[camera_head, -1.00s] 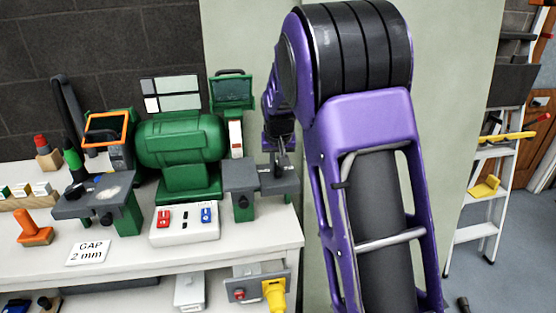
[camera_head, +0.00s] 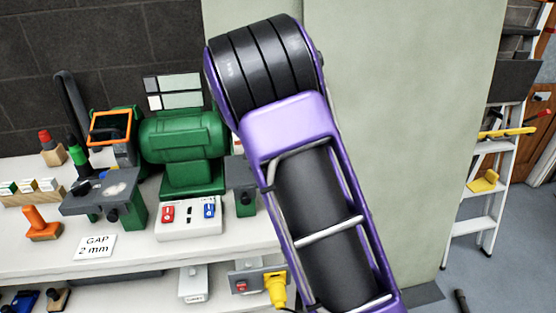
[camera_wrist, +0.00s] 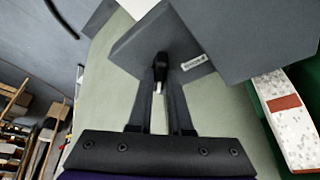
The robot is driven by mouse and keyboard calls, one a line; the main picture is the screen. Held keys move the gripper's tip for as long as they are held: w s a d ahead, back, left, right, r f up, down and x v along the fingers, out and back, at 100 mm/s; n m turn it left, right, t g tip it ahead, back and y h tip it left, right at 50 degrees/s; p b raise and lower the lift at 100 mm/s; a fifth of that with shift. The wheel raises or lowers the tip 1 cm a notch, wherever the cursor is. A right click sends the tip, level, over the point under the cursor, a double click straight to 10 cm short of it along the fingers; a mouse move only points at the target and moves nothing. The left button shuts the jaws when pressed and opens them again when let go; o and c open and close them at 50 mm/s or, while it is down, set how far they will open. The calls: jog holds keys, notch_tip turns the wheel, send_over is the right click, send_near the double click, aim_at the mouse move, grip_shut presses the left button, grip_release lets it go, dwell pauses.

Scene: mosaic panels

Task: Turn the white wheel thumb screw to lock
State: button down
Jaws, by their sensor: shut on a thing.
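The green bench grinder (camera_head: 180,145) stands on the bench in the head view. The grey rest (camera_head: 240,173) at its right side shows only in part behind my arm. In the wrist view my gripper (camera_wrist: 159,78) is shut on a small dark thumb screw (camera_wrist: 160,66) with a pale tip, beside a grey plate (camera_wrist: 130,52) with a small label. The white speckled wheel (camera_wrist: 300,135), with a red-brown patch, is at the right edge of the wrist view. My arm hides the gripper in the head view. The screw's turned position cannot be told.
The left grey rest (camera_head: 85,205) has its own dark knob (camera_head: 112,214). A switch box (camera_head: 188,230) and a "GAP 2 mm" card (camera_head: 95,247) lie in front. A white ladder (camera_head: 480,190) stands at the right.

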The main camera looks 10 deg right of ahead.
dwell(0.4)
jog(key=c, duration=0.8)
grip_release()
jog(key=shift+c, duration=0.2)
jog(key=p+v, duration=0.1)
jog(key=v, duration=1.6)
jog(key=shift+r, duration=0.2)
jog(key=shift+a, duration=0.1)
